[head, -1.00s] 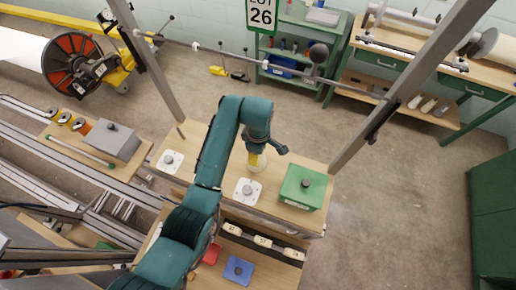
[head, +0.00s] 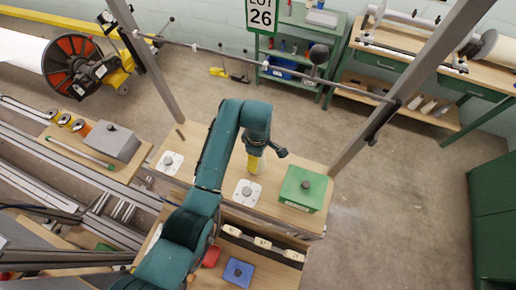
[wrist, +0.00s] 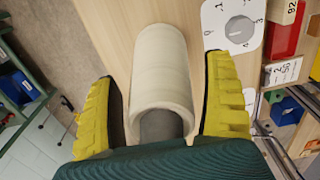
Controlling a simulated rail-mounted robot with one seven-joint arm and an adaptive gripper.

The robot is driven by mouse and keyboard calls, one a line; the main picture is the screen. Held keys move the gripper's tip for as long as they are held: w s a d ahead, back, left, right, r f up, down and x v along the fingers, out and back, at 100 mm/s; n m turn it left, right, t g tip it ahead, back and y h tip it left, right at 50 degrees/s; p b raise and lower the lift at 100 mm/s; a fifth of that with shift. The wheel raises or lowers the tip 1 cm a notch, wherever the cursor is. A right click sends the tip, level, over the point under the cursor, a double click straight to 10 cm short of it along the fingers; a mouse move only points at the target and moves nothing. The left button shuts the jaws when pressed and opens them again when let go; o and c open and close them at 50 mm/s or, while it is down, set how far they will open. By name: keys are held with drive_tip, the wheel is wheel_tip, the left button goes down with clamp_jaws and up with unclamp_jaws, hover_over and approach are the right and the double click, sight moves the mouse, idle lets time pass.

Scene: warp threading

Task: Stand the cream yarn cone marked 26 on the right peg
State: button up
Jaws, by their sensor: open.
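A cream, hollow yarn cone (wrist: 162,65) fills the middle of the wrist view, its open end towards me and grey inside. My gripper (wrist: 160,118) is open, with one yellow finger on each side of the cone and narrow gaps between. No number shows on this cone. In the head view my gripper (head: 254,164) is over the wooden bench, just behind a white plate with a grey knob (head: 248,193); the cone is hard to make out there. A similar plate (head: 171,162) is further left. I cannot tell which fitting is the right peg.
A green box (head: 304,189) stands on the bench to the right. Several labelled cream pieces (head: 262,243) lie in a tray in front, near a blue block (head: 238,271) and a red one (head: 211,256). Frame posts (head: 365,135) rise beside the bench.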

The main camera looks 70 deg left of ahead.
wheel_tip(320, 180, up, 12)
idle(0.5)
